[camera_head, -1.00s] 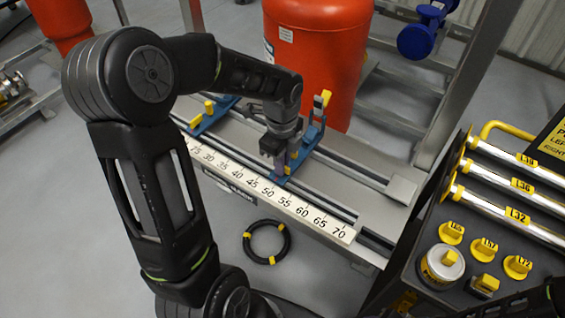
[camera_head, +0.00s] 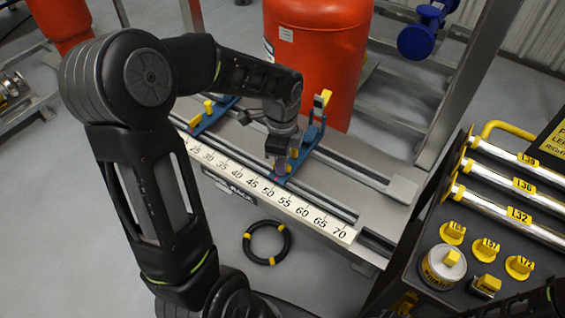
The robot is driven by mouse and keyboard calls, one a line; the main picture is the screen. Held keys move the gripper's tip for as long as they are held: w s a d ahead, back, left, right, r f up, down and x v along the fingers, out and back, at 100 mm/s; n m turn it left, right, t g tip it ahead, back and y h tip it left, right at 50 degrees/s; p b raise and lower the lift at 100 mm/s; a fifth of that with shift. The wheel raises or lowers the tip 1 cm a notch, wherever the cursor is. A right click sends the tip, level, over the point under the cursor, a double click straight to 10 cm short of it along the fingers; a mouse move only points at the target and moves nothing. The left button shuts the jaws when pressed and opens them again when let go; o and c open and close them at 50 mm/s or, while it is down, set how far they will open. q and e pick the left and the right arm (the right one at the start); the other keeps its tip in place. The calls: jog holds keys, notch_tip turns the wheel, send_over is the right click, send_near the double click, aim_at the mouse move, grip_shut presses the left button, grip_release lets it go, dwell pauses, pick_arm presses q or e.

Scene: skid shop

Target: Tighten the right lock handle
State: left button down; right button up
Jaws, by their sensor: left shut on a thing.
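The right blue carriage (camera_head: 308,147) sits across the rail near the 50 to 55 marks, with an upright at its far end topped by a yellow block (camera_head: 323,98). The yellow right lock handle (camera_head: 291,168) shows low on its near part, partly hidden by my gripper. My left gripper (camera_head: 279,165) points down there and is shut on the handle; the exact contact is small and partly hidden.
A white scale (camera_head: 290,204) runs along the bench front. The left blue carriage (camera_head: 213,116) stands further along the rail. A red tank (camera_head: 315,60) stands behind. A dark cart (camera_head: 430,225) with yellow-tagged bars is at right. A black ring (camera_head: 267,242) lies on the floor.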

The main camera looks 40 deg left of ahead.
pick_arm(q)
jog(key=n, duration=0.3)
jog(key=n+b, duration=0.1)
jog(key=n, duration=0.2)
dwell(0.4)
jog(key=shift+n, duration=0.3)
jog(key=shift+n, duration=1.6)
jog(key=shift+b, duration=0.3)
